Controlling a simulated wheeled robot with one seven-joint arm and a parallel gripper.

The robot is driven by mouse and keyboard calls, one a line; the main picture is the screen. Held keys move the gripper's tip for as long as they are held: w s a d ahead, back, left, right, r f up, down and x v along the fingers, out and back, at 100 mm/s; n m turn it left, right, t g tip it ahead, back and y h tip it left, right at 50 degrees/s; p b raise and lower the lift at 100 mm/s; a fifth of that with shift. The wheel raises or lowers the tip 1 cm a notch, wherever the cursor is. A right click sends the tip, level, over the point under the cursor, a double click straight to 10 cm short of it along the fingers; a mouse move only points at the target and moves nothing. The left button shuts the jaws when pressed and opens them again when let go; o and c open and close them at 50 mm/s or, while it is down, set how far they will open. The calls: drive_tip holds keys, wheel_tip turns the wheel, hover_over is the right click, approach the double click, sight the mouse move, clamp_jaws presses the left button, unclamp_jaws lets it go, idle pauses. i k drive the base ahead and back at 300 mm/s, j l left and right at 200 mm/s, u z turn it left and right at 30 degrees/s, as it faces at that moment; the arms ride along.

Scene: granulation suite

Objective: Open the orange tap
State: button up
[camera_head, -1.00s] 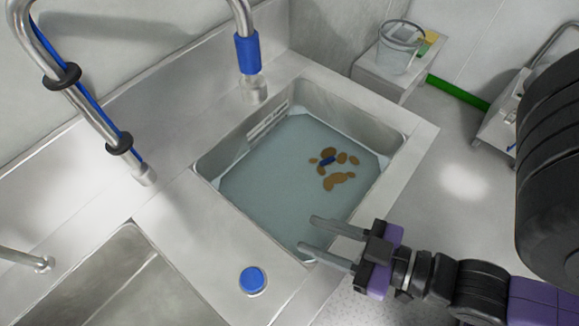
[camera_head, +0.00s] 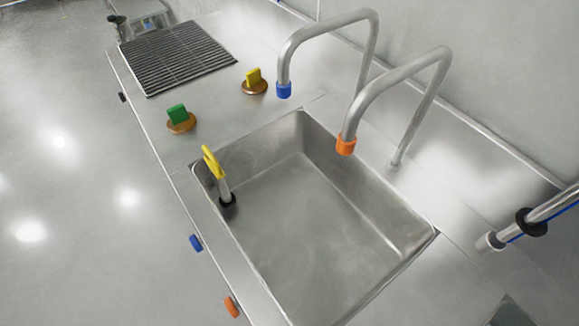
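The tap with the orange tip is a curved steel spout (camera_head: 400,92) over the right part of an empty-looking sink basin (camera_head: 310,215). Its orange tip (camera_head: 345,147) points down into the basin. I see no water coming from it. A small orange knob or lever (camera_head: 231,306) sits on the counter's front face, low in the picture. A matching blue one (camera_head: 195,242) is further up the same edge. My gripper is not in view.
A second spout has a blue tip (camera_head: 283,90). A yellow-handled tool (camera_head: 213,163) leans at the basin's left edge. Green (camera_head: 178,115) and yellow (camera_head: 254,77) handles stand on the counter near a dark grate (camera_head: 175,58). The floor at left is clear.

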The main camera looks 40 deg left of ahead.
sight(232, 305)
drive_tip(key=k+u, duration=0.5)
drive_tip(key=u, duration=0.2)
drive_tip(key=k+j+u, duration=0.2)
drive_tip(key=u, duration=0.15)
drive_tip(key=k, duration=0.05)
